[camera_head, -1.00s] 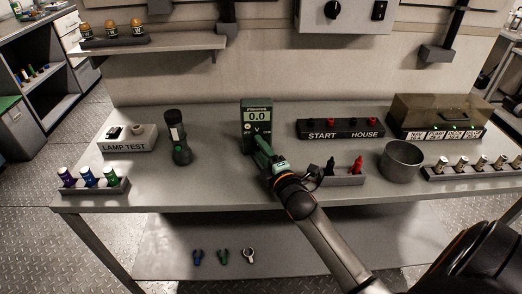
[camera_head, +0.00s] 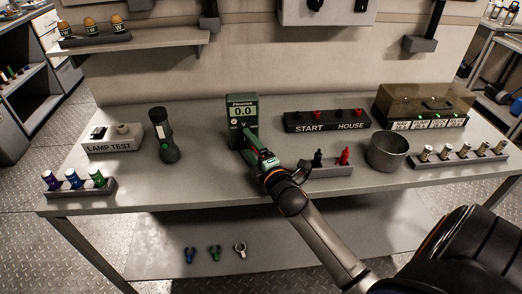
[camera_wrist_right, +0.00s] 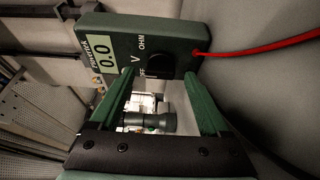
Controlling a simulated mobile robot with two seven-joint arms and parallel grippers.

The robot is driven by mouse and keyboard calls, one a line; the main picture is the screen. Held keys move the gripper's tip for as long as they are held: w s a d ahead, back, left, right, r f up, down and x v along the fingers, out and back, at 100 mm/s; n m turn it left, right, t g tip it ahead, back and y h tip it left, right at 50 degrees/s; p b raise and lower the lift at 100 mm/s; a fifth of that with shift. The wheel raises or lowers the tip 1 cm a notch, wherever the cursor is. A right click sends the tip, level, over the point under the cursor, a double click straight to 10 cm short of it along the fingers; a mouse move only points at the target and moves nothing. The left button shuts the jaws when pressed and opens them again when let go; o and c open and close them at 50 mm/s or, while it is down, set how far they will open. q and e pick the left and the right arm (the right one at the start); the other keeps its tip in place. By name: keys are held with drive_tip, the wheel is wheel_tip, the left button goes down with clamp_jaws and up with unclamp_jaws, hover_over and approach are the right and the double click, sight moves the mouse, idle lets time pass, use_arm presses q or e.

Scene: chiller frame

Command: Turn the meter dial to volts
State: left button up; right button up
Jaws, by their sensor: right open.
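The green meter (camera_head: 242,108) stands upright at the back middle of the bench, its display reading 0.0. In the wrist view the meter (camera_wrist_right: 125,42) shows a black dial (camera_wrist_right: 158,66) with V, OHM and partly hidden OFF marks around it. I cannot tell which mark the dial points to. My right gripper (camera_head: 247,146) is in front of the meter's lower face. In the wrist view the right gripper (camera_wrist_right: 160,78) is open, its green fingertips on either side of the dial; contact is unclear. My left gripper is not in view.
A holder (camera_head: 329,171) with black and red probes and a metal cup (camera_head: 386,153) stand right of my arm. A red lead (camera_wrist_right: 260,44) runs from the meter. A flashlight (camera_head: 163,136) stands to the left.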

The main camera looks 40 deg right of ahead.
drive_tip(key=s, duration=0.3)
drive_tip(key=s+a, duration=0.1)
drive_tip(key=s, duration=0.7)
drive_tip(key=shift+s+a, duration=0.2)
drive_tip(key=shift+a, duration=0.2)
